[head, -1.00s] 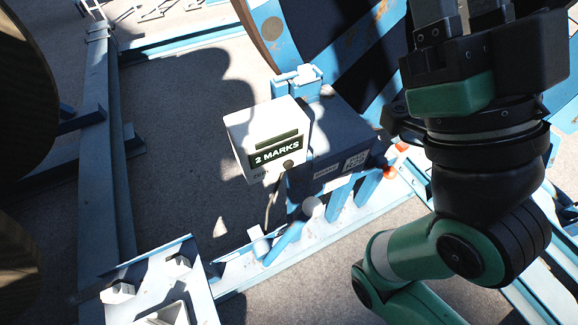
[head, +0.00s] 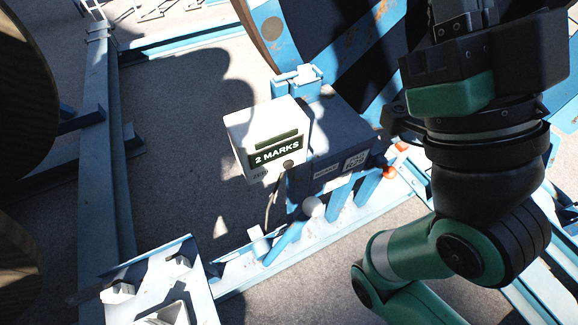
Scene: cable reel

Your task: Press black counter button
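A white counter box (head: 262,135) with a dark label reading "2 MARKS" stands near the middle of the head view. A small black button (head: 288,164) sits on its lower front, right of small lettering that seems to read "ZERO". My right arm comes in at the right, with its gripper body (head: 470,50) at the top right, apart from the counter. Its fingertips are out of frame or hidden, so its opening cannot be told. My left gripper is not in view.
A dark box (head: 335,145) adjoins the counter on the right. Blue frame beams (head: 105,150) and a blue reel flange (head: 330,40) surround it. A white bracketed plate (head: 160,285) is at the lower left. Bare ground (head: 180,130) lies left of the counter.

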